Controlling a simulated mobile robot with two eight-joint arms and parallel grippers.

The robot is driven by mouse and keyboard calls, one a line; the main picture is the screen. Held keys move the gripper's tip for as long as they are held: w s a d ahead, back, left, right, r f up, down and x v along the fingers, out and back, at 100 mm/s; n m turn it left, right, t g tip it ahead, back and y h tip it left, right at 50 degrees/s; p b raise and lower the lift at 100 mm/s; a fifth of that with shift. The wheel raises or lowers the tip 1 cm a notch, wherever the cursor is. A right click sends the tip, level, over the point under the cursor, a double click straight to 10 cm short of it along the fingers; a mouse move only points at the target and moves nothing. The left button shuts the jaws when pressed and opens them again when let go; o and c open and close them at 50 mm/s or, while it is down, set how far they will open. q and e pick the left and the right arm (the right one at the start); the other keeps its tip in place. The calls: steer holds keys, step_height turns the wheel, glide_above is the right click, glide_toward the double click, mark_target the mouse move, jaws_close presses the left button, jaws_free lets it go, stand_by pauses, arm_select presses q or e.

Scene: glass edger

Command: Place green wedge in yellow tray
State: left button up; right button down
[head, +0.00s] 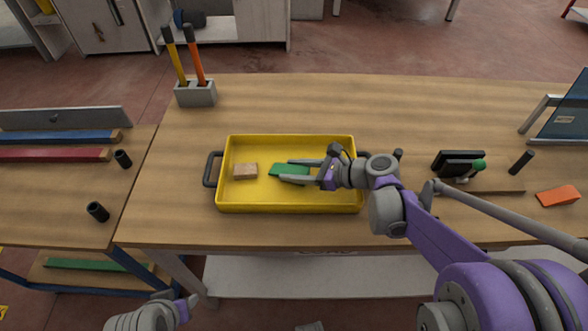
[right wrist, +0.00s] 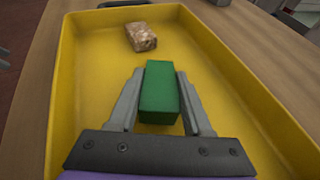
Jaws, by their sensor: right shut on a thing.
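The green wedge (head: 288,169) is between the fingers of my right gripper (head: 297,171), over the inside of the yellow tray (head: 290,205). In the right wrist view the green wedge (right wrist: 159,95) sits between both fingertips, with the tray floor (right wrist: 88,80) below and around it. I cannot tell whether the wedge touches the tray floor. My right gripper is shut on the wedge. My left gripper (head: 187,306) shows at the bottom left, away from the table top; its finger state is unclear.
A tan block (head: 245,171) lies in the tray's left part. A grey holder (head: 196,94) with two handled tools stands behind the tray. A black device (head: 459,163) and an orange wedge (head: 557,195) lie to the right.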

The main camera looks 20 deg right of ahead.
steer(key=shift+f, duration=0.15)
steer(key=shift+c, duration=1.6)
jaws_free()
steer(key=shift+s+d+r, duration=0.15)
steer(key=shift+d+r, duration=0.05)
steer(key=shift+r, duration=0.1)
steer(key=p+v, duration=0.1)
steer(key=v, duration=1)
steer(key=shift+s+d, duration=0.15)
steer(key=shift+d, duration=0.05)
